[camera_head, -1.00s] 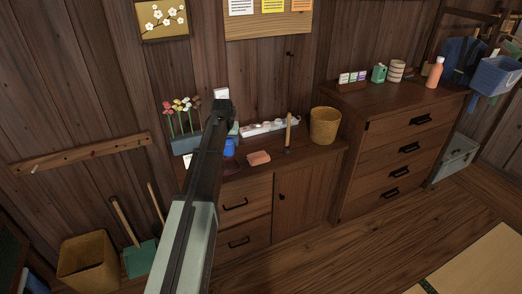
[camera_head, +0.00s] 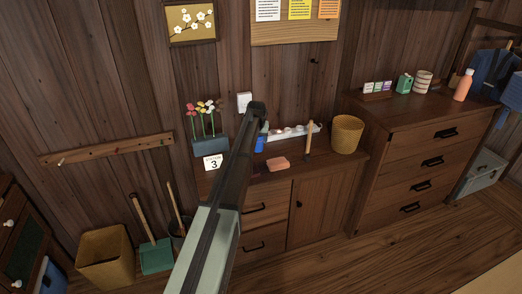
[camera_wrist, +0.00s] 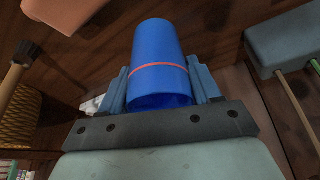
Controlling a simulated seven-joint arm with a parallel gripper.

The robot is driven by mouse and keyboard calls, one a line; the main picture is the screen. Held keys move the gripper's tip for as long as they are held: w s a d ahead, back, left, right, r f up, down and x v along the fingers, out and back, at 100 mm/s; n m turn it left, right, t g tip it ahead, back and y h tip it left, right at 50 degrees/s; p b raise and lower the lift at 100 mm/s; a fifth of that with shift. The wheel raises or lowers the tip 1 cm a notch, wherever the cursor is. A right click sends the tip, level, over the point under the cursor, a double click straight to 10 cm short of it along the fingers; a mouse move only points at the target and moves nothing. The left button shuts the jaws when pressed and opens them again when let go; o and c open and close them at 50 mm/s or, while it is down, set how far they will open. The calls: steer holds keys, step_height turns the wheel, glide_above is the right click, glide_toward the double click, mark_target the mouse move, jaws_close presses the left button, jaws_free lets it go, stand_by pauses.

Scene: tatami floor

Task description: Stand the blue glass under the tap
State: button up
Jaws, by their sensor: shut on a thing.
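The blue glass (camera_wrist: 160,52) with an orange-red band is between the two fingers of my gripper (camera_wrist: 162,85) in the wrist view. The fingers are shut on its sides. In the head view the glass (camera_head: 260,144) shows only partly beside my arm, above the low cabinet. My gripper (camera_head: 259,124) is mostly hidden there behind my own arm. I cannot tell for sure whether the glass touches the cabinet top. I cannot make out a tap in either view.
On the low cabinet are a flower planter (camera_head: 210,147), a card marked 3 (camera_head: 213,163), a pinkish block (camera_head: 277,164), a wooden-handled tool (camera_head: 308,138), a white tray (camera_head: 301,133) and a yellow basket (camera_head: 347,134). A higher chest (camera_head: 415,150) stands to the right.

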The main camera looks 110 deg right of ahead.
mark_target(258, 148)
steer(key=shift+f, duration=2.8)
steer(key=shift+f, duration=0.15)
steer(key=o, duration=1.1)
steer(key=shift+o, duration=0.2)
steer(key=v, duration=1.2)
